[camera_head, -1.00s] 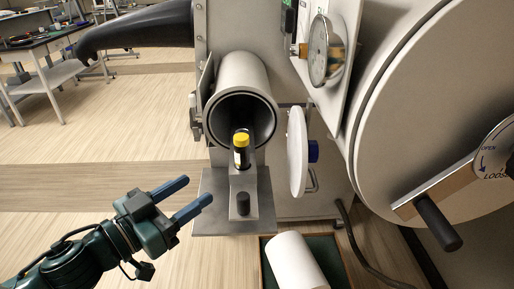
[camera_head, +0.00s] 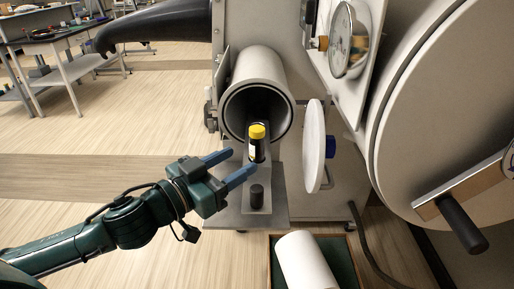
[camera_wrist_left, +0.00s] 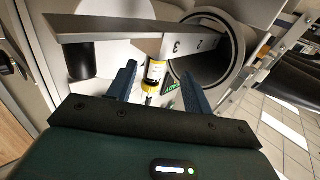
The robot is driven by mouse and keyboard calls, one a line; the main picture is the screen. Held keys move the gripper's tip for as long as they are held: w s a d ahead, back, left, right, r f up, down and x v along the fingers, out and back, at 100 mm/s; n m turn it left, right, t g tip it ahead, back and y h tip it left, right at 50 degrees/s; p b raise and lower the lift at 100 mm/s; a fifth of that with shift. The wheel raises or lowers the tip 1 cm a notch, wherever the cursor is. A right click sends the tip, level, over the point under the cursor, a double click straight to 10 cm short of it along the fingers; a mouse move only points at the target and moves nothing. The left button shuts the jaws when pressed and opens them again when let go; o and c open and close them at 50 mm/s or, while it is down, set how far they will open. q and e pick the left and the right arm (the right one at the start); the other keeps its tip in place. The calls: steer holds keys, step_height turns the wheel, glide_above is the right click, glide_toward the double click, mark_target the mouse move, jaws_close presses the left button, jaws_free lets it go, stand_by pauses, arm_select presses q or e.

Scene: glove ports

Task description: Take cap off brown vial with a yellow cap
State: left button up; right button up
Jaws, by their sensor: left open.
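The brown vial (camera_head: 257,149) has a yellow cap (camera_head: 257,131) and a white label. It stands upright on the sliding tray (camera_head: 257,184) at the mouth of the round port. My left gripper (camera_head: 243,160) is open and empty, its blue fingers pointing at the vial from the left and front. In the left wrist view the vial (camera_wrist_left: 156,70) shows beyond and between the two fingers, with the cap (camera_wrist_left: 150,87) towards the bottom of the picture. I see no contact between fingers and vial. My right gripper is not in view.
The metal port tube (camera_head: 233,104) is open behind the vial. Its white round door (camera_head: 314,146) stands open on the right. A black knob (camera_head: 257,196) stands at the tray's front. A white cylinder (camera_head: 303,262) lies in a box below. A black glove (camera_head: 160,25) sticks out at upper left.

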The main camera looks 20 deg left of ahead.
mark_target(251, 154)
arm_select(q)
steer(key=shift+d+p+x, duration=0.2)
steer(key=shift+p+x, duration=0.8)
steer(key=shift+x, duration=1.65)
steer(key=shift+w+d+r, duration=0.1)
steer(key=shift+w+d, duration=0.1)
steer(key=c, duration=1)
